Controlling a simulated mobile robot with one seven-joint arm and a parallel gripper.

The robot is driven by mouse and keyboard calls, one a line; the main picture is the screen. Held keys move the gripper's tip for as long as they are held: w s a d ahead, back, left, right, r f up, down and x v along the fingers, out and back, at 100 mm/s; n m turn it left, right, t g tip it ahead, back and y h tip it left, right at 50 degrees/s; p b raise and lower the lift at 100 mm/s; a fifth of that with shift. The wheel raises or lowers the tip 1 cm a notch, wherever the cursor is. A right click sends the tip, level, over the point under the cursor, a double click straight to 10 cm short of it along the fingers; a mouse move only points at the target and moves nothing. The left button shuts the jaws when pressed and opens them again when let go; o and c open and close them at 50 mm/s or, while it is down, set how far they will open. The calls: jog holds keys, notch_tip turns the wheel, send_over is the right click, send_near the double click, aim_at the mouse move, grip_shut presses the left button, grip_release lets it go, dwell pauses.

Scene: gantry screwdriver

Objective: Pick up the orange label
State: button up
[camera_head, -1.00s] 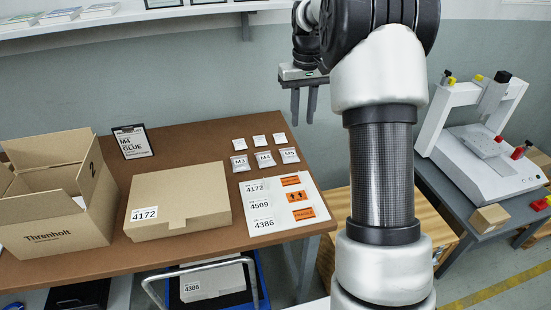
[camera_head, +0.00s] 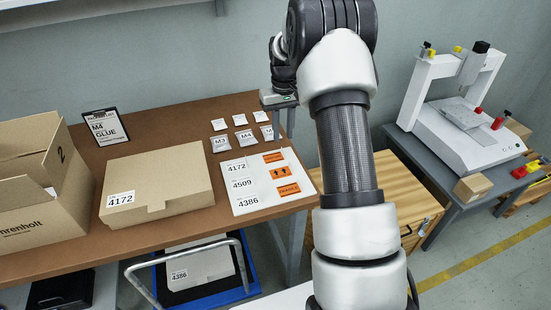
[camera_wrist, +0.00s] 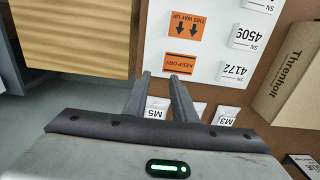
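Several orange labels lie on a white sheet (camera_head: 245,195) at the right end of the brown table. The far one (camera_head: 273,157) is the one reading KEEP DRY in the wrist view (camera_wrist: 180,65). The middle one with two arrows (camera_head: 280,173) reads THIS WAY UP in the wrist view (camera_wrist: 188,26). The near one (camera_head: 288,190) is outside the wrist view. My gripper (camera_wrist: 159,78) is open and empty, its fingers pointing down with a gap between them. In the wrist view its fingertips appear just beside the KEEP DRY label, seemingly above the table.
White number labels share the sheet. Small packets such as M5 (camera_wrist: 156,108) and M3 (camera_wrist: 225,115) lie behind it. A closed box (camera_head: 155,185) and an open carton (camera_head: 40,215) stand to the left. A wooden cabinet (camera_head: 400,200) stands right of the table.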

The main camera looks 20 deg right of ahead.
aim_at(282, 154)
jog(key=f, duration=0.1)
jog(key=f+b, duration=0.1)
jog(key=f, duration=0.3)
jog(key=shift+s+a+b, duration=0.2)
jog(key=shift+s+b, duration=0.1)
jog(key=shift+b, duration=0.05)
grip_shut()
